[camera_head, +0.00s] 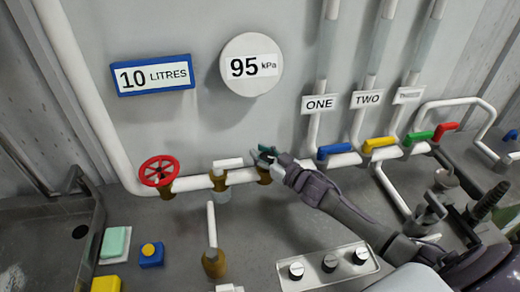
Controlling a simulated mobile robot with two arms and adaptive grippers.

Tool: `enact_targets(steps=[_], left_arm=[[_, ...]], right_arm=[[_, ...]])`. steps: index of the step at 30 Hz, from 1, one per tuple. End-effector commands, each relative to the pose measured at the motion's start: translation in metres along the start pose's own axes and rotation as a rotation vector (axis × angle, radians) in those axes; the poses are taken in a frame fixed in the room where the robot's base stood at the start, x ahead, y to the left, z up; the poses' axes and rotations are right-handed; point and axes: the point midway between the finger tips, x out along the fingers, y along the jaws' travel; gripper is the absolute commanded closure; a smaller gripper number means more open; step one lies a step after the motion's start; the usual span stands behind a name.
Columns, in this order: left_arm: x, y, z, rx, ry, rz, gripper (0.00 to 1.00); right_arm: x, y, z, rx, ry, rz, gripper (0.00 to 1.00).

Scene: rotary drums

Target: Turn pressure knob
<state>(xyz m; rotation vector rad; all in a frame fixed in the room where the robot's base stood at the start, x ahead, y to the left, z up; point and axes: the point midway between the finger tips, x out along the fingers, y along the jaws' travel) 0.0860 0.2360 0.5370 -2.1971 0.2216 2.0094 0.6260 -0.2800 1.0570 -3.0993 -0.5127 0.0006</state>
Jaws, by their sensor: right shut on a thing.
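My right gripper (266,156) reaches in from the lower right to the horizontal white pipe below the round display. It is shut on a small knob at the brass fitting (264,177). The fingers hide most of that knob, so its turn angle cannot be told. The round white display (251,65) on the wall reads 95 kPa. My left gripper is not in view.
A red handwheel (158,171) and a white lever (228,163) sit left on the pipe. Blue (334,150), yellow (380,143), green and red handles are to the right. A panel with three knobs (329,264) lies below. A sink (50,245) is at left.

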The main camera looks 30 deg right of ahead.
Motion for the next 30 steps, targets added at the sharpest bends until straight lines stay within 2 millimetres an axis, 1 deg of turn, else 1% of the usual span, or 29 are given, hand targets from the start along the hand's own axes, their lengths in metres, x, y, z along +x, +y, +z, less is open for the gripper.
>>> enact_targets(steps=[1,17,18,20,21,30], left_arm=[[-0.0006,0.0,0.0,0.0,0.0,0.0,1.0],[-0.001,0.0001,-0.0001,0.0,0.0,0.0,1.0],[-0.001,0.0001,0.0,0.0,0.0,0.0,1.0],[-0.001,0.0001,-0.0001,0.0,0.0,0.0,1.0],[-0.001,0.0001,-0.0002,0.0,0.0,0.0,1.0],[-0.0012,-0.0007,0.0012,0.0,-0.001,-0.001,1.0]], right_arm=[[-0.0024,-0.0011,0.0075,0.001,-0.015,-0.012,0.95],[-0.0024,-0.0026,0.0086,0.002,-0.016,-0.038,0.95],[-0.0023,-0.0026,0.0086,0.002,-0.016,-0.038,0.57],[-0.0023,-0.0024,0.0083,0.002,-0.015,-0.037,0.47],[-0.0021,-0.0023,0.0075,0.001,-0.014,-0.037,0.45],[-0.002,-0.0016,0.0033,0.0,-0.006,-0.037,0.45]])
